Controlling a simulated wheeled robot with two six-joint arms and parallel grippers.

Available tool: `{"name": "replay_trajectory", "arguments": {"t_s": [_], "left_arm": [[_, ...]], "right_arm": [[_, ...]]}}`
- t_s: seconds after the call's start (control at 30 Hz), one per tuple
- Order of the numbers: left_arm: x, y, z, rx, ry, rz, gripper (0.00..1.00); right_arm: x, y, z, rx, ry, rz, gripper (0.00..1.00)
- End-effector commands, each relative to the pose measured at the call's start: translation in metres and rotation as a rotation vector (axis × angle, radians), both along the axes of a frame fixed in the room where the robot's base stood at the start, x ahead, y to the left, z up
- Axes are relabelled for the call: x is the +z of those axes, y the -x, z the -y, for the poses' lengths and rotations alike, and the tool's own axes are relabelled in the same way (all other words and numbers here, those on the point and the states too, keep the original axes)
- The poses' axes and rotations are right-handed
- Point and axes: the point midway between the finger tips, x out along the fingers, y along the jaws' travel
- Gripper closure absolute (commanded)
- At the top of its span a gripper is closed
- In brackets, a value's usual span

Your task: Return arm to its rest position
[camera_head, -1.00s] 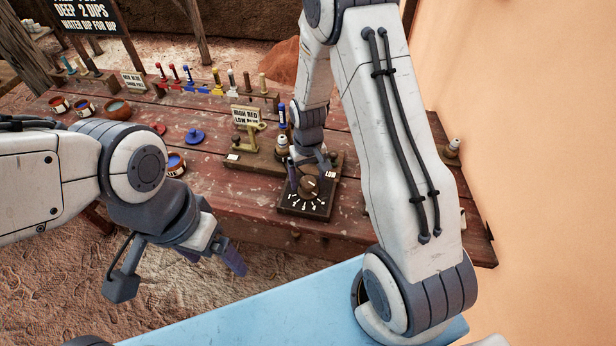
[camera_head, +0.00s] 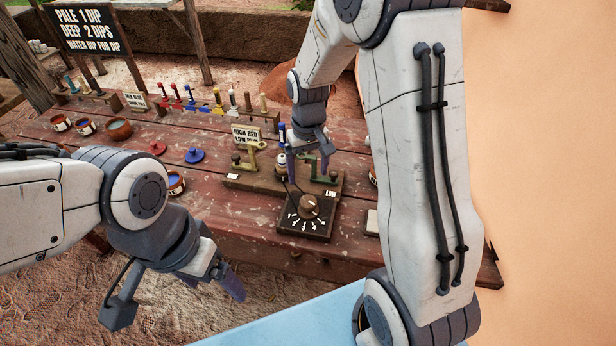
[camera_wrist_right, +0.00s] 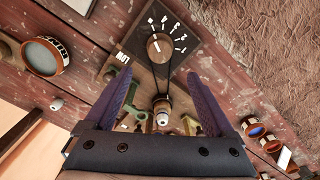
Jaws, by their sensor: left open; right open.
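My right gripper (camera_head: 306,176) is above the table, just behind the dial box (camera_head: 306,217) with its brown knob. In the right wrist view its two purple fingers (camera_wrist_right: 160,100) are spread apart with nothing between them in their grip. The dial box (camera_wrist_right: 160,45) lies beyond the fingertips there, and a small white-topped post (camera_wrist_right: 162,115) shows below between the fingers. My left gripper (camera_head: 180,300) hangs in front of the table at the left, apart from everything, with its fingers apart.
The red wooden table (camera_head: 250,205) carries a green lever (camera_head: 322,170), a yellow lever (camera_head: 250,155), a blue lid (camera_head: 195,155), several bowls and a rack of colored sticks (camera_head: 215,105). A dark sign (camera_head: 90,30) stands behind. A plain tan wall (camera_head: 540,150) is at right.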

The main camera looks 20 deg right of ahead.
Motion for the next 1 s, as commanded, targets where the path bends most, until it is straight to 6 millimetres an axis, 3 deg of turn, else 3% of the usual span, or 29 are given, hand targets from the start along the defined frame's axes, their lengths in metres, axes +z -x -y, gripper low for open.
{"name": "replay_trajectory", "arguments": {"t_s": [0.43, 0.57, 0.67, 0.8, 0.9, 1.0], "left_arm": [[0.0, 0.0, 0.0, 0.0, 0.0, 0.0, 0.13], [0.0, 0.0, 0.0, 0.0, 0.0, 0.0, 0.13], [0.0, 0.0, 0.0, 0.0, 0.0, 0.0, 0.13], [0.0, 0.0, 0.0, 0.0, 0.0, 0.0, 0.13], [0.0, 0.0, 0.0, 0.0, 0.0, 0.0, 0.13], [0.0, 0.0, 0.0, 0.0, 0.0, 0.0, 0.13]], "right_arm": [[0.001, 0.001, -0.001, 0.002, 0.0, 0.0, 0.11], [0.015, 0.013, -0.024, 0.054, -0.005, 0.008, 0.11], [0.039, 0.041, -0.063, 0.153, -0.016, 0.019, 0.11], [0.071, 0.108, -0.115, 0.332, -0.038, 0.028, 0.11], [0.085, 0.158, -0.135, 0.451, -0.056, 0.031, 0.11], [0.092, 0.198, -0.144, 0.543, -0.07, 0.03, 0.11]]}}
